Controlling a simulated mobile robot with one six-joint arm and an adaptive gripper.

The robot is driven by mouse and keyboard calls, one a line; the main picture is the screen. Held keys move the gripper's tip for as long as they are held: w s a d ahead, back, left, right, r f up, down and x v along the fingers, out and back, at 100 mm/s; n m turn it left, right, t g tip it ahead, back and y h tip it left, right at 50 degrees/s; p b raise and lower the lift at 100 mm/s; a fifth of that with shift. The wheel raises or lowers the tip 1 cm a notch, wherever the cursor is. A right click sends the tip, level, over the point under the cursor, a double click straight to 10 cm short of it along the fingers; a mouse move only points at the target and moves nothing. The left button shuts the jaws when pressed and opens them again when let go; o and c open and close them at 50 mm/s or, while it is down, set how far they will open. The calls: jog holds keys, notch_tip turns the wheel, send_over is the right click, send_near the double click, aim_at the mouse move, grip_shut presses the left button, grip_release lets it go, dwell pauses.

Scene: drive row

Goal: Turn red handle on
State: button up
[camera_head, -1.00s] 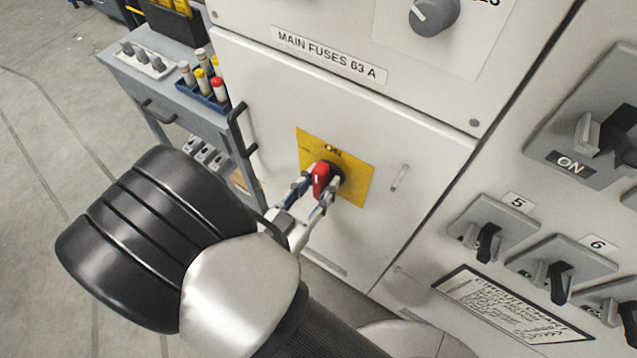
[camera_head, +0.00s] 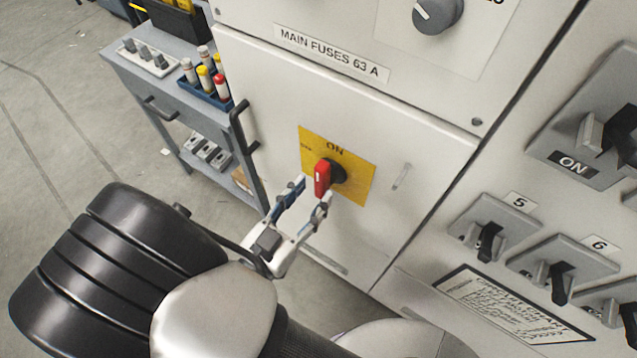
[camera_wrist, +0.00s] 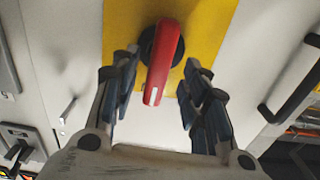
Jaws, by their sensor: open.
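The red handle (camera_head: 322,178) sits on a black round base on a yellow plate (camera_head: 354,187) marked ON at its top, on the cabinet door. In the head view the handle stands roughly upright, its white mark near the lower end. My gripper (camera_head: 306,192) is open just in front of and below the handle. In the wrist view the red handle (camera_wrist: 163,62) lies between the two open fingers (camera_wrist: 158,88), with a gap on each side; I see no contact. The handle tilts slightly in that view. The plate's left lettering is too small to read.
A black door handle (camera_head: 242,140) stands out left of the plate. A grey cart (camera_head: 150,85) with fuses is farther left. Grey switches (camera_head: 492,232) and a circuit chart (camera_head: 510,310) are on the right panel. The door around the plate is mostly clear.

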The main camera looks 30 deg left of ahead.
jog(key=s, duration=0.8)
jog(key=shift+a, duration=0.25)
jog(key=shift+w, duration=0.1)
